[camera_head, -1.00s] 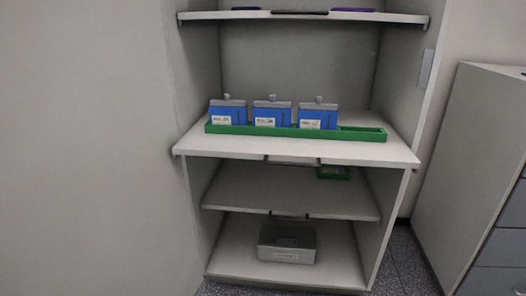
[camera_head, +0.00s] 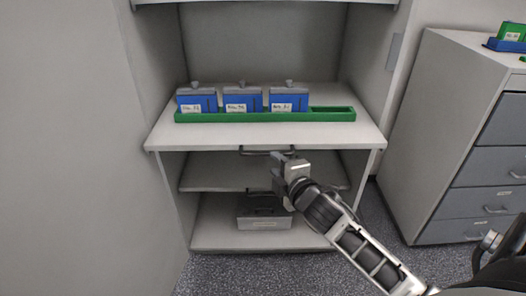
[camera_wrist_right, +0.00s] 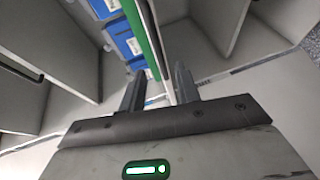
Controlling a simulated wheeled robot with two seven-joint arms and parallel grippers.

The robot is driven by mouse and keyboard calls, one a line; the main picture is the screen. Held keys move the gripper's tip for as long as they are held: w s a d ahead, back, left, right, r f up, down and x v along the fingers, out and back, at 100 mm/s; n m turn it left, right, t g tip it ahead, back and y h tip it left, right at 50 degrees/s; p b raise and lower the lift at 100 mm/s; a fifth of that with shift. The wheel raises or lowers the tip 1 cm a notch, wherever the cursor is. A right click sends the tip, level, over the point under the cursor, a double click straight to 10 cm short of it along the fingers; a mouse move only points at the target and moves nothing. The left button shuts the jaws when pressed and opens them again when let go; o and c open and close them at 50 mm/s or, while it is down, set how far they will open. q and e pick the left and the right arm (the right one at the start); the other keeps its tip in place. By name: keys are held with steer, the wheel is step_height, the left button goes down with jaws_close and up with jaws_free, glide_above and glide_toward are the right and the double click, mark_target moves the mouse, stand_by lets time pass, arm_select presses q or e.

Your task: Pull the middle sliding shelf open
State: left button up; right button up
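The cabinet has several shelves. The shelf at mid-height (camera_head: 250,137) carries a green rack (camera_head: 265,117) with three blue boxes (camera_head: 242,101). A dark bar handle (camera_head: 252,151) sits under its front edge. A lower grey shelf (camera_head: 215,172) lies beneath, partly hidden by my right arm. My right gripper (camera_head: 279,172) is in front of the cabinet, close below that handle. In the right wrist view its two fingers (camera_wrist_right: 157,92) stand apart, with the pale shelf edge beyond them. I cannot tell whether they touch the handle. My left gripper is not in view.
A grey box (camera_head: 262,222) stands on the cabinet's bottom board. A drawer unit (camera_head: 450,120) stands to the right, with a blue tray (camera_head: 506,45) on top. Open floor (camera_head: 230,275) lies in front of the cabinet.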

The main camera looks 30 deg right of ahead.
mark_target(266, 155)
steer(key=b+x, duration=0.1)
steer(key=x, duration=0.8)
steer(key=shift+a, duration=0.1)
jaws_close()
steer(key=shift+f, duration=0.1)
